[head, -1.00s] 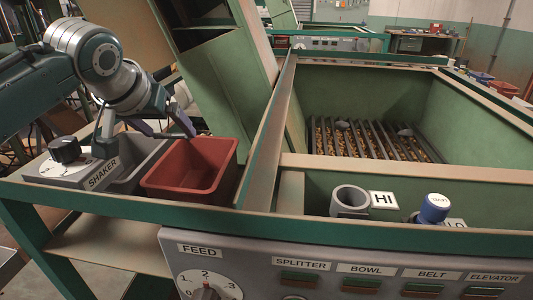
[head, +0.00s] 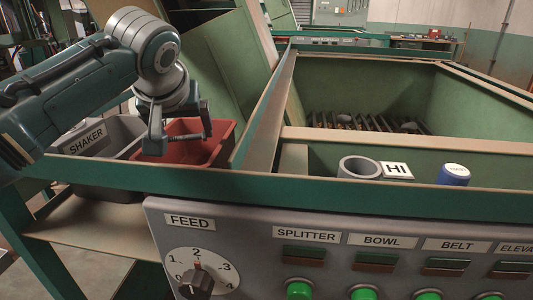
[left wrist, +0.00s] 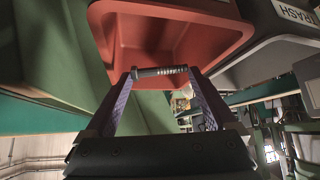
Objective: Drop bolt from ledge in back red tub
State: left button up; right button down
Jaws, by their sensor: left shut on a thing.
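The bolt (left wrist: 160,71) is a dark threaded rod held crosswise between the fingertips of my left gripper (left wrist: 155,73) in the left wrist view. In the head view my left gripper (head: 180,138) is at the left part of the red tub (head: 218,150), and the bolt (head: 182,137) shows there as a thin dark bar. The red tub's rim (left wrist: 240,28) and open inside show behind the bolt in the left wrist view, where the bolt overlaps its lower part. How high the bolt is above the rim, I cannot tell. My right gripper is out of view.
A grey tub (head: 122,130) stands left of the red tub. The green hopper wall (head: 270,115) rises close on its right. The control panel (head: 330,250) with a feed dial (head: 197,278) and green buttons is in front. A grey cup (head: 358,168) stands on the right.

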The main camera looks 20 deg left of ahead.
pick_arm(q)
jog(key=o, duration=1.1)
jog(key=shift+c, duration=0.2)
jog(key=p+v, duration=0.1)
jog(key=v, duration=0.8)
jog(key=shift+s+d+r, duration=0.2)
jog(key=shift+r, duration=0.1)
